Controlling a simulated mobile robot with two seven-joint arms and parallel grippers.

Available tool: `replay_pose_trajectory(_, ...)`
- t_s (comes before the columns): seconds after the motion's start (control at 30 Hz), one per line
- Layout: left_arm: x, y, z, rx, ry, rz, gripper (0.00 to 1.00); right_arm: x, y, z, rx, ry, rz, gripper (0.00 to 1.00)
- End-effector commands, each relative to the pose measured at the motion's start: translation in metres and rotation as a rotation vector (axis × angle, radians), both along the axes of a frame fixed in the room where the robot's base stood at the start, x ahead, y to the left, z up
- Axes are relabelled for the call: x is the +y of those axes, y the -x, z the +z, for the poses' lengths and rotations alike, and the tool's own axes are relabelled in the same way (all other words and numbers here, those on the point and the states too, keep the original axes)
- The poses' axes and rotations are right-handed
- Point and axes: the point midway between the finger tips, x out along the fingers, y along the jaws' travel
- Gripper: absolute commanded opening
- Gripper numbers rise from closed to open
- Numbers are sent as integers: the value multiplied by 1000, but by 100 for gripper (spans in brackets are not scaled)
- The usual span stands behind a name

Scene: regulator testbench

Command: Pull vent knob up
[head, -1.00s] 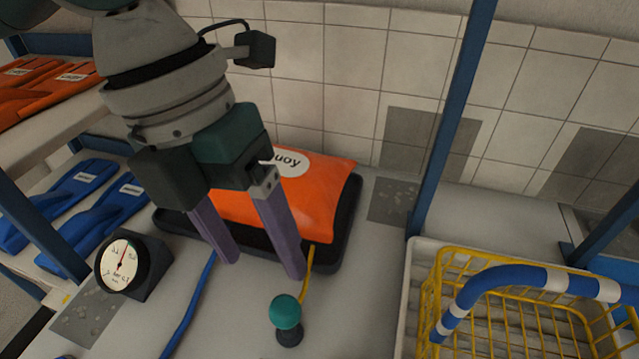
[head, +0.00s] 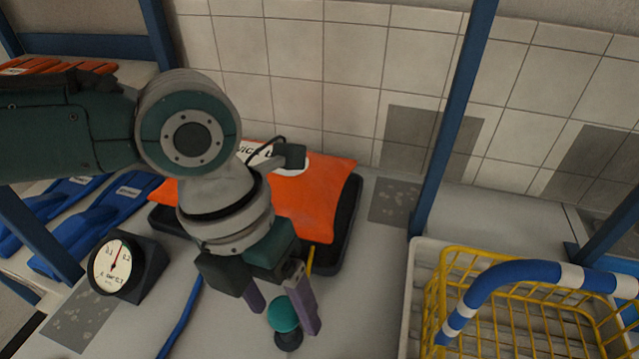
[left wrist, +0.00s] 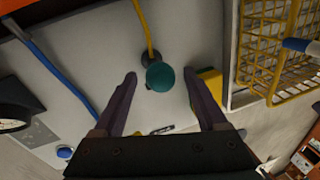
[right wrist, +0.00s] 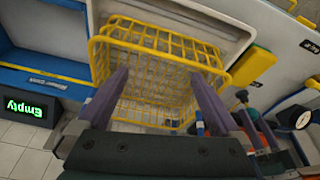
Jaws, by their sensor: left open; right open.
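The vent knob (head: 284,314) is a teal ball on a dark round base, standing on the grey bench top. My left gripper (head: 285,318) is open, its purple fingers pointing down close by the knob. In the head view one finger is left of the knob and the other overlaps its right side. In the left wrist view the knob (left wrist: 160,77) lies between and a little beyond the fingertips of the left gripper (left wrist: 162,80), and I see no contact. My right gripper (right wrist: 158,78) is open and empty, in front of a yellow wire basket (right wrist: 150,65).
A pressure gauge (head: 117,264) stands left of the knob. A blue hose (head: 183,320) and a yellow hose (left wrist: 144,25) run over the bench. An orange pillow-like bag (head: 325,190) lies in a black tray behind. The basket (head: 450,310) with a blue-white handle stands right.

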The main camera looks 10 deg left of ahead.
Motion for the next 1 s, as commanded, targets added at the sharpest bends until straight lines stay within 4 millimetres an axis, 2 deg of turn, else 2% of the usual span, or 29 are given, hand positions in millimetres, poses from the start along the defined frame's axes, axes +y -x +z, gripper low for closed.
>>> replay_pose_trajectory(0.1, 0, 0, 0, 0, 0, 0, 73, 0, 0, 0, 0, 0, 0, 100)
replay_pose_trajectory(0.77, 0, 0, 0, 0, 0, 1, 0, 2, 0, 0, 1, -6, -3, 100)
replay_pose_trajectory(1.0, 0, 0, 0, 0, 0, 1, 0, 2, 0, 0, 2, -6, -3, 100)
